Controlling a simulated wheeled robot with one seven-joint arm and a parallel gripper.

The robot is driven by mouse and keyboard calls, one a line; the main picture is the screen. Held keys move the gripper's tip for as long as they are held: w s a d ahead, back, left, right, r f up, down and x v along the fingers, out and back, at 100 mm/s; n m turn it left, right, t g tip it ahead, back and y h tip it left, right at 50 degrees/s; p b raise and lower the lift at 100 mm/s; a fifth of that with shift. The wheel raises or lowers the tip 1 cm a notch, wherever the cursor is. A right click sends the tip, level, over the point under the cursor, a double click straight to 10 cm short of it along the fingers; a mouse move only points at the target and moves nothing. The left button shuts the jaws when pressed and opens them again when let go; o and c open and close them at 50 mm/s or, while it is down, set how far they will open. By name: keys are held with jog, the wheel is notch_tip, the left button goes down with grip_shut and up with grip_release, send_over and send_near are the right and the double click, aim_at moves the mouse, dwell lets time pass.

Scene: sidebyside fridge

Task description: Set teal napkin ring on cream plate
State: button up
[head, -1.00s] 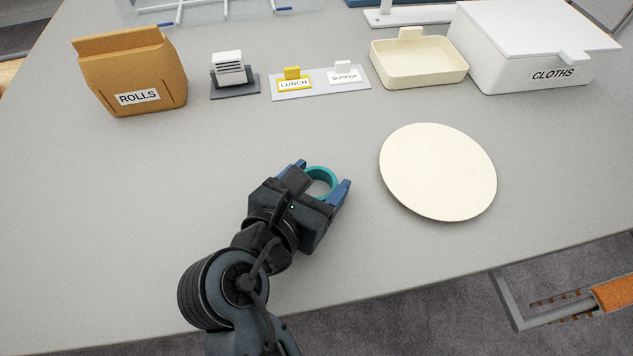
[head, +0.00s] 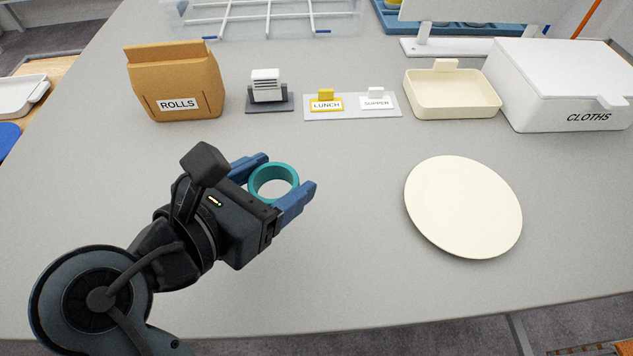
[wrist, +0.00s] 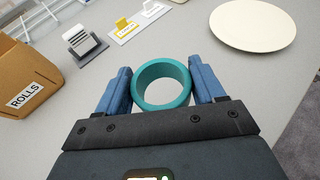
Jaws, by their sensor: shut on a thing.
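The teal napkin ring (head: 273,197) is held between the blue fingers of my gripper (head: 276,182), which is shut on it. In the wrist view the teal ring (wrist: 162,102) sits between both fingertips, its opening facing up toward the camera. The ring appears to be raised above the table, left of the plate. The cream plate (head: 463,207) lies flat and empty on the grey table to the right of my gripper. It also shows at the top right of the wrist view (wrist: 252,24).
Along the back stand a brown ROLLS bag (head: 175,82), a small card holder (head: 268,92), a LUNCH and SUPPER sign base (head: 352,106), a cream tray (head: 452,108) and a white CLOTHS box (head: 560,85). The table between ring and plate is clear.

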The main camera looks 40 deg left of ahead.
jog(key=shift+s+a+r, duration=0.35)
jog(key=shift+s+r, duration=0.05)
jog(key=shift+s, duration=0.2)
jog(key=shift+s+a+r, duration=0.35)
jog(key=shift+s+r, duration=0.05)
jog(key=shift+s, duration=0.15)
jog(key=w+d+r+m+h+p, duration=0.1)
jog(key=w+d+m+h, duration=0.2)
jog(key=w+d, duration=1)
jog(key=w+d+m+h+p, duration=0.25)
jog(key=w+d, duration=0.75)
jog(key=d, duration=0.7)
jog(key=b, duration=0.2)
send_over(462, 204)
jog(key=shift+n+h, duration=0.25)
notch_tip(462, 204, down, 7)
jog(key=shift+r, duration=0.2)
jog(key=shift+f, duration=2)
jog(key=shift+f, duration=0.15)
jog(key=o, duration=1)
